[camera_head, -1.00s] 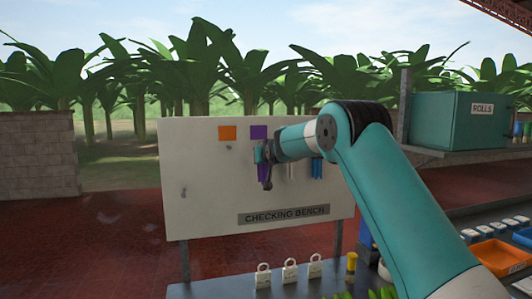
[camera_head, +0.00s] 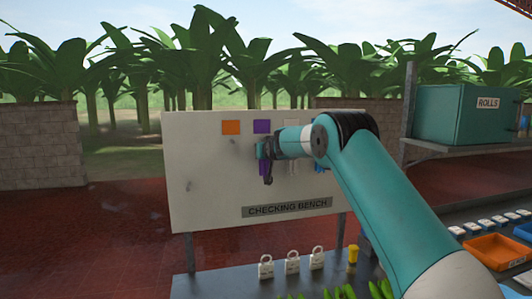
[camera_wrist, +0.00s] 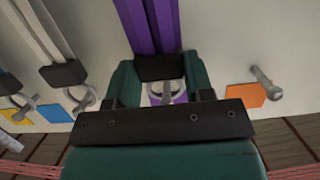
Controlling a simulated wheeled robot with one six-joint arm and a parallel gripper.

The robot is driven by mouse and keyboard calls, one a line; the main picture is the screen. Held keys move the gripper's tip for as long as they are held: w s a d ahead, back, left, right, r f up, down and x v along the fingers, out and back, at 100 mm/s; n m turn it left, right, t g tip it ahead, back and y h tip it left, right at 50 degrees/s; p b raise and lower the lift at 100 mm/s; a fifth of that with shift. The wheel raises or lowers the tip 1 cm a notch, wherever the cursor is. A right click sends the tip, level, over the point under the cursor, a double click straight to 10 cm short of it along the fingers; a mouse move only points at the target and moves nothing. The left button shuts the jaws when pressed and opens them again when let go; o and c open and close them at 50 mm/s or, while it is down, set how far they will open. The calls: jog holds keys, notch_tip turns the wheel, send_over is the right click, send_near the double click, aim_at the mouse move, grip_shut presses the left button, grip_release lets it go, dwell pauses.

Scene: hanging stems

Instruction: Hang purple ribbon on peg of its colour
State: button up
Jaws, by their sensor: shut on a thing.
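The purple ribbon (camera_wrist: 152,25) is between the two green fingers of my gripper (camera_wrist: 160,72), which is shut on its dark clip. A pale ring at the clip overlaps a grey peg in front of the purple square (camera_wrist: 181,98); I cannot tell whether the ring is around the peg. In the head view my gripper (camera_head: 267,167) is just below the purple square (camera_head: 262,126) on the white board, with the purple ribbon (camera_head: 262,168) partly hidden behind it.
An orange square (camera_head: 231,127) with a bare peg (camera_wrist: 263,76) is beside the purple one. On the other side a white ribbon (camera_wrist: 45,35) hangs close by.

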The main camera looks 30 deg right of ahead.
dwell(0.3)
jog(key=o, duration=1)
jog(key=shift+c, duration=0.2)
jog(key=b+v, duration=0.9)
jog(key=v, duration=0.8)
jog(key=s+a+f+n+g+y, duration=0.25)
jog(key=s+a+f, duration=0.25)
jog(key=s+a, duration=0.3)
jog(key=s+a+f+n+g+y, duration=0.2)
jog(key=s+a+f+g+y, duration=0.25)
jog(key=a, duration=0.55)
jog(key=s+a+f+n+g, duration=0.2)
jog(key=s+a+f, duration=0.1)
jog(key=s, duration=0.6)
jog(key=s+a+f+n+g+y, duration=0.1)
jog(key=s+a+f+n+g, duration=0.1)
jog(key=s, duration=0.8)
jog(key=s+a+f+n+g, duration=0.2)
jog(key=s+a+f+g, duration=0.1)
jog(key=s, duration=0.6)
notch_tip(320, 180, down, 3)
jog(key=shift+s+a+r, duration=0.15)
jog(key=shift+s+a, duration=0.15)
jog(key=shift+a, duration=0.6)
